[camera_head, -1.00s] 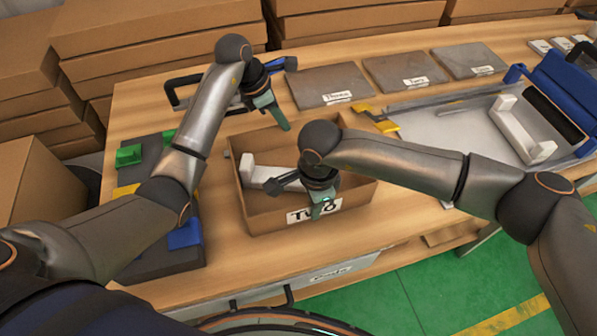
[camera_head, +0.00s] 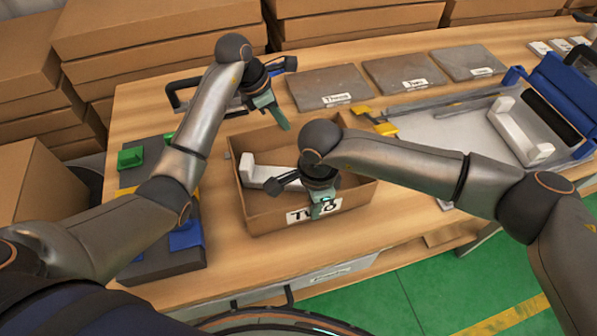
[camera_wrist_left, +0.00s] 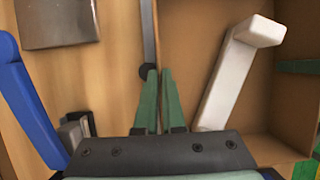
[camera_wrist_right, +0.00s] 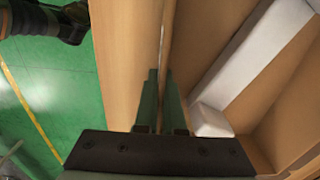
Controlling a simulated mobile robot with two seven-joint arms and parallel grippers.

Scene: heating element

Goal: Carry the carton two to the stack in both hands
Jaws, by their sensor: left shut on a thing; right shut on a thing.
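Carton two (camera_head: 262,212) is an open brown box with a "Two" label on its near wall, upright at the table's front. A white bracket-shaped part (camera_head: 262,176) lies inside; it also shows in the left wrist view (camera_wrist_left: 228,85) and right wrist view (camera_wrist_right: 262,60). My left gripper (camera_head: 284,124) is shut on the carton's far wall, one finger on each side. My right gripper (camera_head: 321,212) is shut on the near wall, partly covering the label. I cannot tell whether the carton's bottom touches the table. Closed cartons are stacked (camera_head: 160,45) behind the table.
A dark fixture (camera_head: 150,258) with green, yellow and blue blocks is left of carton two. Grey labelled plates (camera_head: 332,88) lie along the back. A tray (camera_head: 450,125) with a white part and blue bracket is at right. Another carton (camera_head: 30,185) stands at far left.

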